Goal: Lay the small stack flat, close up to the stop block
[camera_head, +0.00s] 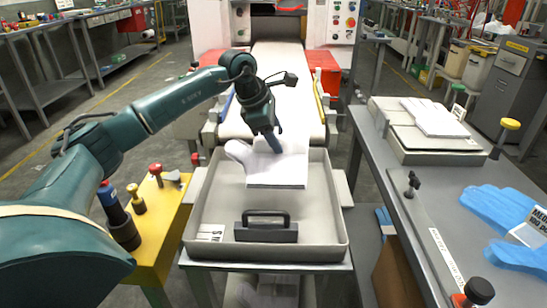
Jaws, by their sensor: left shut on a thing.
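The small stack (278,168) is white and glove-shaped, with a thumb-like lobe to the left and a straight near edge. It is over the far part of a grey tray (338,200). My left gripper (274,146) comes down from above and is shut on the stack's far part; its fingertips are partly hidden. I cannot tell whether the stack touches the tray floor. A dark block with a handle (266,235), which looks like the stop block, stands near the tray's front wall. A gap of bare tray lies between it and the stack. My right gripper is out of view.
A conveyor belt (281,100) ends behind the tray. A yellow stand (160,215) with knobs is at left. The right bench (395,190) holds a device with a white glove stack (434,117) and blue gloves (500,203). The tray's raised walls surround the stack.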

